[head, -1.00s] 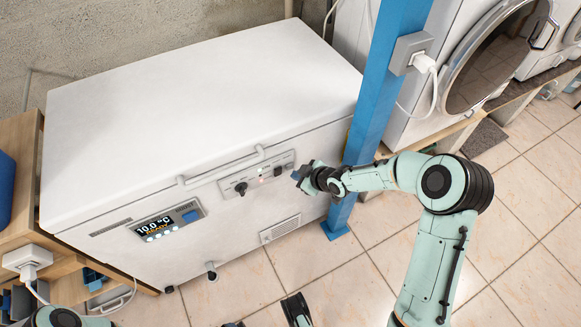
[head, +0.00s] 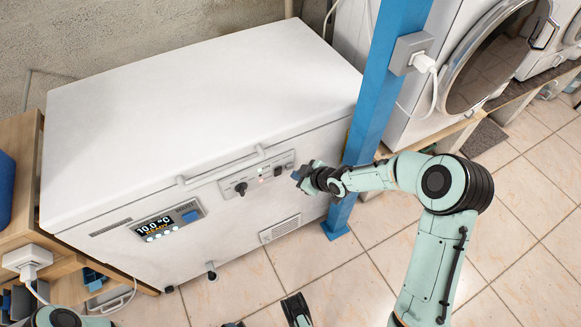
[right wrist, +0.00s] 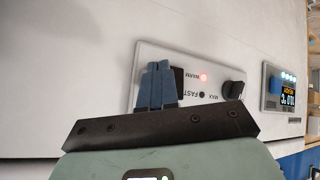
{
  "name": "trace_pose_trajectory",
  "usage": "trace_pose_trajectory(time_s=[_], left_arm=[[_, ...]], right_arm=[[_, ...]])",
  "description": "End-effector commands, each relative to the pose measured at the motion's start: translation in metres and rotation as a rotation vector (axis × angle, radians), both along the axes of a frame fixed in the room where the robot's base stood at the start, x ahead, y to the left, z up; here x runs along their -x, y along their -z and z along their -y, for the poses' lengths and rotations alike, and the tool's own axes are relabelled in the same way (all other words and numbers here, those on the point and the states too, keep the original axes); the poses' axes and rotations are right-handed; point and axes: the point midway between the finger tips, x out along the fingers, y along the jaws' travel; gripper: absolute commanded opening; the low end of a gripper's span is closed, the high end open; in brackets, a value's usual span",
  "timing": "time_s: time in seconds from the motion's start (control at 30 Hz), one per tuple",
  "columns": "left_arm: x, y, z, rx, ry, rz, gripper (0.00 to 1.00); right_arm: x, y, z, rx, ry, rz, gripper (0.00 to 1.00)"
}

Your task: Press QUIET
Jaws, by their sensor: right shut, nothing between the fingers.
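The control panel (head: 258,180) is on the front of a white chest freezer (head: 200,90). A black switch (right wrist: 180,82) sits at the panel's end, partly behind my fingers. No QUIET label is readable. My right gripper (head: 298,175) is shut and empty, its blue fingertips (right wrist: 159,68) in front of that end of the panel. I cannot tell whether they touch.
A display unit (head: 157,226) reading 10.0 °C is farther left on the freezer front. A blue post (head: 375,100) stands close to my right gripper. A handle (head: 220,169) juts out above the panel. Tiled floor (head: 400,240) lies in front.

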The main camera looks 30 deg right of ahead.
Motion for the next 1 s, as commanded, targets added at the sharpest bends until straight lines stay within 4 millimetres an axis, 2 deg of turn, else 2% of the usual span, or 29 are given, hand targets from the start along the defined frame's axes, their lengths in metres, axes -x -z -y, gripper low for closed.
trace_pose_trajectory(time_s=[1.0], left_arm=[[-0.0002, -0.0034, 0.0000, 0.000, 0.000, 0.001, 1.00]], right_arm=[[-0.0086, 0.0001, -0.0001, 0.000, 0.000, 0.000, 0.00]])
